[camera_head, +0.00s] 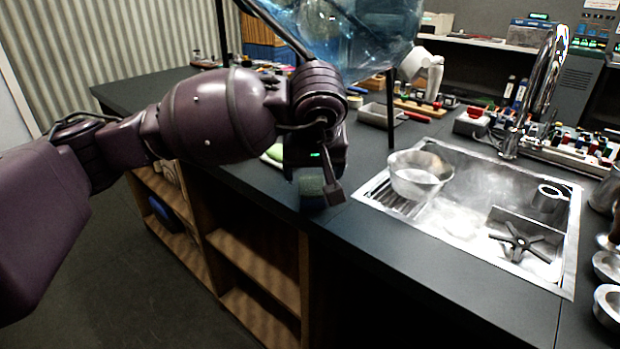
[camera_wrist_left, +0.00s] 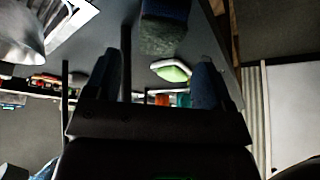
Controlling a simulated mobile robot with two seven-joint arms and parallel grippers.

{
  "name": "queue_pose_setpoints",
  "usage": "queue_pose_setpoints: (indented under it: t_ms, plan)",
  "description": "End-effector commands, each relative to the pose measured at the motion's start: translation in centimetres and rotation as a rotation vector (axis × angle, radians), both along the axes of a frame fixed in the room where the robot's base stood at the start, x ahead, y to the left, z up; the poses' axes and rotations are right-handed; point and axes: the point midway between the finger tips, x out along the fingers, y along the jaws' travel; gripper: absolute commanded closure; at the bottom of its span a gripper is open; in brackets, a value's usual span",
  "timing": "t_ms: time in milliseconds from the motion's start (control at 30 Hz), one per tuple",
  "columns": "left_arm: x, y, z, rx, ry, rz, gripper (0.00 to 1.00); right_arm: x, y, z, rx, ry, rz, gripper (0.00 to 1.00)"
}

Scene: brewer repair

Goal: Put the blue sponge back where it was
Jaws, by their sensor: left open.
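The blue sponge (camera_head: 311,182) stands on the dark counter near its front edge, left of the sink, partly hidden by my left gripper. It shows blue with a rough greenish layer in the left wrist view (camera_wrist_left: 163,30), ahead of and roughly between my fingers. My left gripper (camera_head: 322,192) points down at the sponge, with one finger at its right side. In the left wrist view my left gripper (camera_wrist_left: 156,80) is open with its fingers wide apart. Whether a finger touches the sponge I cannot tell. My right gripper is not in view.
A metal sink (camera_head: 450,215) holds a steel bowl (camera_head: 420,173) at its left. A green item in a white dish (camera_wrist_left: 172,70) lies near the sponge. A large clear blue container (camera_head: 365,35) is behind my arm. Open shelves (camera_head: 255,260) lie below the counter.

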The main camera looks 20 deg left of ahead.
Motion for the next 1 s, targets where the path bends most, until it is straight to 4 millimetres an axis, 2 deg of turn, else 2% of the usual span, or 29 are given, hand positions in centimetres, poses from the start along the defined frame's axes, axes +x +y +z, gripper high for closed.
queue_pose_setpoints:
  t_ms: [33,100,333,500,1000]
  plan:
    - [-0.5,-0.2,1.6,0.001,-0.01,-0.002,0.24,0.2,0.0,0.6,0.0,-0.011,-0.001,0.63]
    - [-1.0,-0.4,2.7,0.001,-0.008,-0.001,0.24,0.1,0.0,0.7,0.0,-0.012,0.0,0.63]
    - [-2.1,-1.0,4.9,0.0,-0.003,0.0,0.24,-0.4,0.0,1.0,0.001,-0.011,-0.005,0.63]
    - [-2.4,-1.1,5.4,0.0,0.001,0.0,0.24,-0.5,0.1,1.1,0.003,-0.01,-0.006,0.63]
    - [-2.5,-1.3,5.1,-0.01,0.009,0.0,0.24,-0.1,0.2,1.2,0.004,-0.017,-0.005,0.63]
